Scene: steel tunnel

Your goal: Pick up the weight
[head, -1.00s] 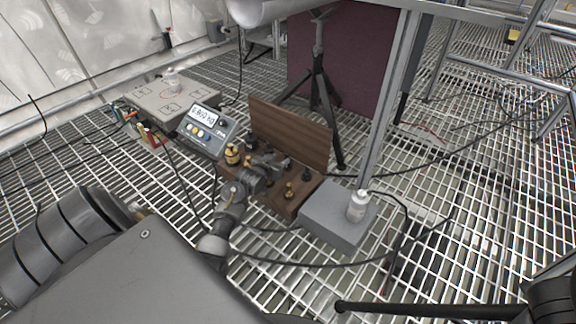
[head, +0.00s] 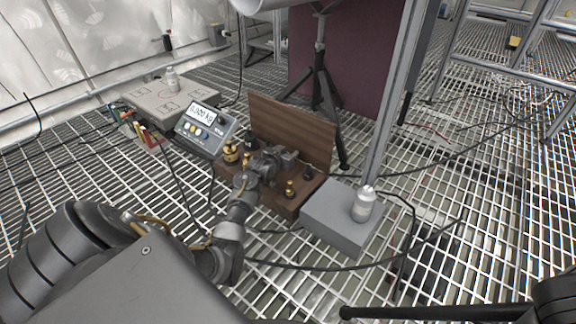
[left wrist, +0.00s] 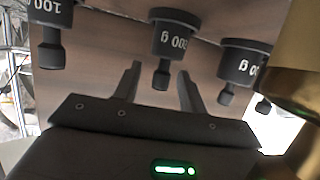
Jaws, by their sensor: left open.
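Several weights stand in a brown wooden box (head: 262,201) with a raised lid. They include a large brass weight (head: 231,152), a smaller brass weight (head: 290,189) and a black weight (head: 308,173). My left gripper (head: 280,158) is over the box among the weights, its jaws open. In the left wrist view, three black weights with printed gram labels show upside down. The middle black weight (left wrist: 174,36) has its knob between my two open fingers (left wrist: 161,70), with gaps on both sides. A brass weight (left wrist: 306,65) is close at the right edge.
A scale display (head: 207,126) and its platform (head: 160,104) stand left of the box. Cables cross the grating. A black tripod (head: 318,85) and a metal post (head: 392,100) stand behind.

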